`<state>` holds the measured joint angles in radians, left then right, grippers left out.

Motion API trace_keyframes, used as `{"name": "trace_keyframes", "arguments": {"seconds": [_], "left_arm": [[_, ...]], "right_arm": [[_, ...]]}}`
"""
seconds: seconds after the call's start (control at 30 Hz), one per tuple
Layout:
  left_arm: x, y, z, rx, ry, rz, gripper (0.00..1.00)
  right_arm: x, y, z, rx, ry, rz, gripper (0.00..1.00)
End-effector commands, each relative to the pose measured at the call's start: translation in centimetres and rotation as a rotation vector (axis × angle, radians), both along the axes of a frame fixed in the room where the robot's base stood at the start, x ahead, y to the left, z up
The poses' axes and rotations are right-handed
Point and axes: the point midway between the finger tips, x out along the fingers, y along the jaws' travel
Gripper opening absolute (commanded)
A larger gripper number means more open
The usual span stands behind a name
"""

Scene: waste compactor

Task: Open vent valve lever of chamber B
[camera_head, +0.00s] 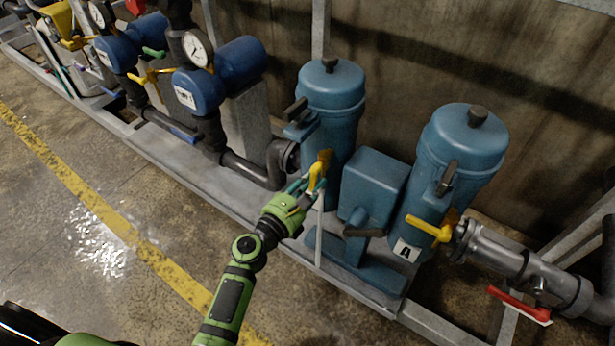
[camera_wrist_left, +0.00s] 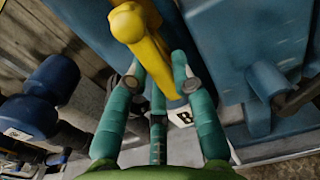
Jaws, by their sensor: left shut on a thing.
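Chamber B is the left blue-green cylinder (camera_head: 332,95), behind my left gripper. Its yellow lever (camera_head: 322,160) stands out low on its front side. My green left gripper (camera_head: 306,185) reaches up to this lever and is shut on it. In the left wrist view, the yellow lever (camera_wrist_left: 150,45) runs down between the teal fingers of my left gripper (camera_wrist_left: 161,84). A white label (camera_wrist_left: 182,117), seemingly marked B, shows partly behind the fingers. The lever's lower end is partly hidden by the fingers. My right gripper is not in view.
Chamber A (camera_head: 468,145) stands to the right, with its own yellow lever (camera_head: 430,228) and label A. A blue-green box unit (camera_head: 373,185) sits between the chambers. A red lever (camera_head: 517,304) is on the right pipe. Gauges and blue motors line the left; the floor in front is clear.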

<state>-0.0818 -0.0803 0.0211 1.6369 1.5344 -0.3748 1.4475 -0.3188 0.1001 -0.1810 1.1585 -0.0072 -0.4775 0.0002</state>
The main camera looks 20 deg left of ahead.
Motion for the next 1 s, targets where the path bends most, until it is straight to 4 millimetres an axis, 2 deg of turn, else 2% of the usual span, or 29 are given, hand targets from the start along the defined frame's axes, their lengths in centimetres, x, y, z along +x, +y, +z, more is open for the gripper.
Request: {"name": "trace_keyframes", "arguments": {"seconds": [0.3, 0.77, 0.8, 0.83, 1.0], "left_arm": [[-0.09, -0.47, 0.16, -0.084, 0.026, -0.001, 0.0], [-0.09, -0.55, 0.18, -0.095, 0.029, -0.001, 0.0], [-0.1, -0.56, 0.18, -0.095, 0.029, -0.001, 0.41], [-0.1, -0.56, 0.17, -0.095, 0.029, -0.001, 0.5], [-0.12, -0.52, 0.08, -0.091, 0.03, -0.001, 0.5]], "right_arm": [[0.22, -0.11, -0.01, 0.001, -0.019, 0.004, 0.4], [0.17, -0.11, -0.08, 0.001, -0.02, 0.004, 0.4], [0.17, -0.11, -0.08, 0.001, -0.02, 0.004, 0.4], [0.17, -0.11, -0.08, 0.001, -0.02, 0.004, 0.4], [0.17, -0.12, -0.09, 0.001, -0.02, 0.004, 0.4]]}}
